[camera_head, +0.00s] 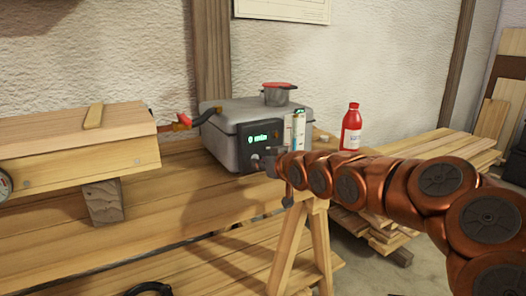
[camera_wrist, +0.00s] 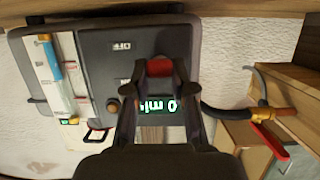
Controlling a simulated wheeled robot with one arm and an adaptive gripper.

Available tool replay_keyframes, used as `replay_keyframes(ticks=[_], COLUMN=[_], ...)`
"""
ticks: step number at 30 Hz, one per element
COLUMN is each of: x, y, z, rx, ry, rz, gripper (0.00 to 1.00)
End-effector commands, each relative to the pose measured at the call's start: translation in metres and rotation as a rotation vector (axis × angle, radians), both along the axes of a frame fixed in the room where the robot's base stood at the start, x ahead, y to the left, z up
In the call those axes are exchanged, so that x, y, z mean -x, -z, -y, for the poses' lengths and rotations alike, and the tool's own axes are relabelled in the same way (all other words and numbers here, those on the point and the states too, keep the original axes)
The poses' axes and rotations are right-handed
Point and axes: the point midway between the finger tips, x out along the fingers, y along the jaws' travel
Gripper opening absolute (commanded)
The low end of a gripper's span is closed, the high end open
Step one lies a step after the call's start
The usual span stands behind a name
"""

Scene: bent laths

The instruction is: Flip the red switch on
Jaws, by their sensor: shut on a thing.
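The grey steam box (camera_head: 225,120) stands on the wooden bench and carries a dark control panel (camera_head: 247,150) with a green display reading "0 min". In the wrist view the panel (camera_wrist: 95,60) appears upside down, with an "OFF" label beside my fingers. The red switch (camera_wrist: 159,69) shows between my fingertips, partly covered by them. My gripper (camera_wrist: 158,76) is shut on it. In the head view my gripper (camera_head: 268,162) is at the panel's lower right, and the switch is hidden there. I cannot tell which way the switch is set.
A brown knob (camera_wrist: 112,104) sits close to my fingers. A hose with a red-handled valve (camera_head: 183,122) joins the box to a wooden chest (camera_head: 75,140). A pot (camera_head: 278,96) stands on the box; a red bottle (camera_head: 351,128) stands at right. A gauge tube (camera_head: 294,130) is beside the panel.

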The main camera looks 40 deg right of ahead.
Motion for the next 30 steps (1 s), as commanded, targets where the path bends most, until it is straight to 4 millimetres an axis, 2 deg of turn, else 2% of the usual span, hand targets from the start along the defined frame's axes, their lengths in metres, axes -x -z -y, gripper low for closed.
replay_keyframes(ticks=[1, 12, 21, 30], x=[-0.001, -0.005, -0.009, -0.011], y=[-0.011, -0.023, -0.028, -0.027], z=[0.0, 0.001, 0.001, 0.002], rx=[-0.001, -0.022, -0.036, -0.047], ry=[-0.002, 0.0, 0.0, 0.001], rz=[-0.029, -0.27, -0.45, -0.558], gripper=[0.0, 0.0, 0.0, 0.0])
